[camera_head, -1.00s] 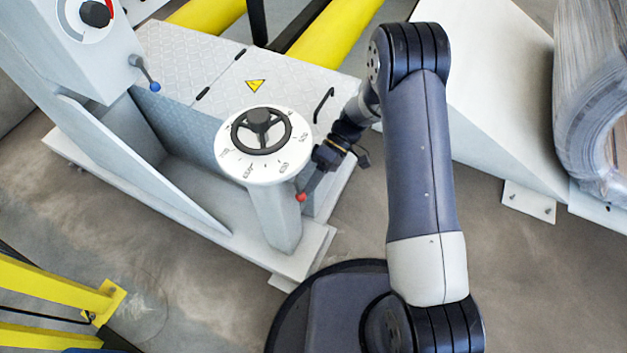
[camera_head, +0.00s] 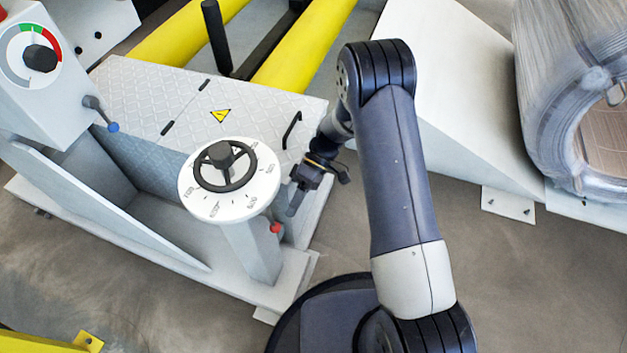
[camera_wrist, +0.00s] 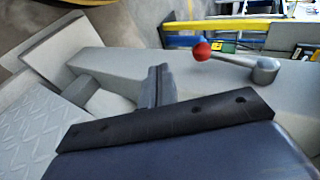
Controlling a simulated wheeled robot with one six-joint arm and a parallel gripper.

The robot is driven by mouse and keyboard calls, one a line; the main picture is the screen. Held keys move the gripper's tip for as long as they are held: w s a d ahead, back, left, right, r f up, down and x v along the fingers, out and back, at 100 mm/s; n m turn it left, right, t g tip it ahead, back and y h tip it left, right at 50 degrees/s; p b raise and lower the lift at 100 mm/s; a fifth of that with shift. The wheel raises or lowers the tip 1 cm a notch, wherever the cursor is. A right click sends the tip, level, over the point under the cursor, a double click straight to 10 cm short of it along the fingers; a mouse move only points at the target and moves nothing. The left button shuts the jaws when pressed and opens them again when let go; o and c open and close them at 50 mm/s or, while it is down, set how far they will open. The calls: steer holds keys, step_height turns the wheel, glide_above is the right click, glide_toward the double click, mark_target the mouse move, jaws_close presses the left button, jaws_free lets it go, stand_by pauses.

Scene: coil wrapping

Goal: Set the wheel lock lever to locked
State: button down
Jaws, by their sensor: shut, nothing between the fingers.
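The wheel lock lever shows its red ball knob (camera_head: 275,227) on the right side of the pedestal under the round white dial. In the wrist view the lever's red ball (camera_wrist: 202,51) points left from a grey hub (camera_wrist: 265,69) at the upper right. My gripper (camera_head: 292,210) is shut and empty, just up and right of the red knob in the head view, apart from it. In the wrist view my gripper fingers (camera_wrist: 157,82) are together, left of and below the ball. Any lock markings by the lever cannot be read.
A black handwheel (camera_head: 225,166) sits on the white dial (camera_head: 200,208). A blue-tipped lever (camera_head: 113,127) is on the left cabinet. A black handle (camera_head: 292,130) rises from the tread-plate cover (camera_head: 265,100). A wrapped coil (camera_head: 550,90) stands at right. Grey floor is open in front.

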steer(key=w+d+f+p, duration=0.1)
steer(key=w+d+f, duration=0.1)
steer(key=w+d, duration=0.3)
steer(key=w, duration=0.3)
steer(key=shift+w+p, duration=0.3)
steer(key=shift+p, duration=0.1)
steer(key=shift+s, duration=0.1)
